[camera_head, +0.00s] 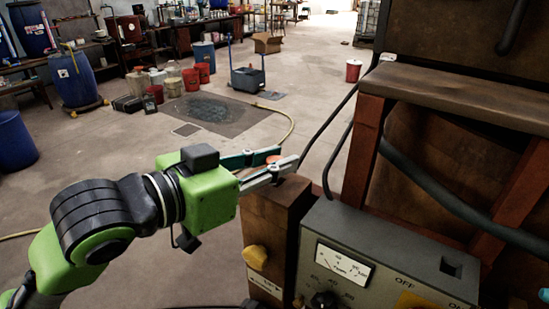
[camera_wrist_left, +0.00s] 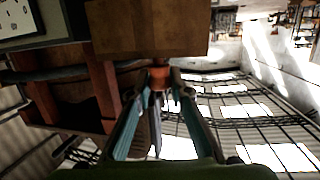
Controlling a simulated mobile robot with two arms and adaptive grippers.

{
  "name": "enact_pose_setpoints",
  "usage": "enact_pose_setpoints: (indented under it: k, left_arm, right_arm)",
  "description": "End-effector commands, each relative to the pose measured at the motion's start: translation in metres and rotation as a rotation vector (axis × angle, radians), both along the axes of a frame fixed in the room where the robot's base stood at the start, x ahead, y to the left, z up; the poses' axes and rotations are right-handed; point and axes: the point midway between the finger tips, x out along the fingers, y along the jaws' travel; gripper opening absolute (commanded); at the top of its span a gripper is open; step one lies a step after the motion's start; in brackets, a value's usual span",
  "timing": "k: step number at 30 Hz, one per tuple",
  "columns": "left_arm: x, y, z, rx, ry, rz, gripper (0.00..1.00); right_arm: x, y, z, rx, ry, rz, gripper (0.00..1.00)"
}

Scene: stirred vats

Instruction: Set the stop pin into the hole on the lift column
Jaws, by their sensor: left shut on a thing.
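The lift column (camera_head: 275,208) is a brown wooden post at the lower middle of the head view. It also fills the top middle of the left wrist view (camera_wrist_left: 148,28). My left gripper (camera_head: 279,163) is at the column's top end, shut on the stop pin (camera_head: 273,159). The pin's orange-red head shows between the fingertips in the left wrist view (camera_wrist_left: 160,76). A short narrow part lies between this head and the column. I cannot see the hole or tell whether the pin's tip is inside it. My right gripper is not in view.
A grey control box (camera_head: 375,255) with a dial stands right of the column. A yellow knob (camera_head: 256,257) sticks out of the column's front. A dark machine with a wooden ledge (camera_head: 460,95) rises at right. The floor beyond is open, with buckets (camera_head: 173,87) farther off.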

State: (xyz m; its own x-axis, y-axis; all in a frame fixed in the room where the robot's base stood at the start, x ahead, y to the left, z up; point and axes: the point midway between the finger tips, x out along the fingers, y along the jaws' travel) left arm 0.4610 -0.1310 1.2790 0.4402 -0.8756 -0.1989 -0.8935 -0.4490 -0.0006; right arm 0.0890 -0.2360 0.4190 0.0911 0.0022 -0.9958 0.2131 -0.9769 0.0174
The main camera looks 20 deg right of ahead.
Motion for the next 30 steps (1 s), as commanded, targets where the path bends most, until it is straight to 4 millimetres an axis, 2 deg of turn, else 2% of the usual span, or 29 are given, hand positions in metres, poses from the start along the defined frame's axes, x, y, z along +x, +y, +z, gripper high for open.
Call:
enact_pose_setpoints:
  k: [16, 26, 27, 28, 30]
  left_arm:
    - [0.0, 0.0, -0.011, 0.0, -0.001, 0.0, 0.04]
    - [0.0, 0.0, -0.012, 0.0, -0.001, 0.0, 0.04]
    - [0.0, 0.0, -0.012, 0.0, -0.001, 0.0, 0.29]
    - [0.0, 0.0, -0.012, 0.0, -0.001, 0.0, 0.37]
    - [0.0, 0.0, -0.012, -0.001, 0.0, 0.0, 0.38]
  right_arm:
    - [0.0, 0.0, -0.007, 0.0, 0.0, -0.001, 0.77]
    - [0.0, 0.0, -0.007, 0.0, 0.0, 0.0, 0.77]
    - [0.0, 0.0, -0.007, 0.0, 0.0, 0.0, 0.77]
    - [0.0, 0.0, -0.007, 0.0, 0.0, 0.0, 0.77]
    - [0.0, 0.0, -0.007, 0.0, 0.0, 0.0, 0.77]
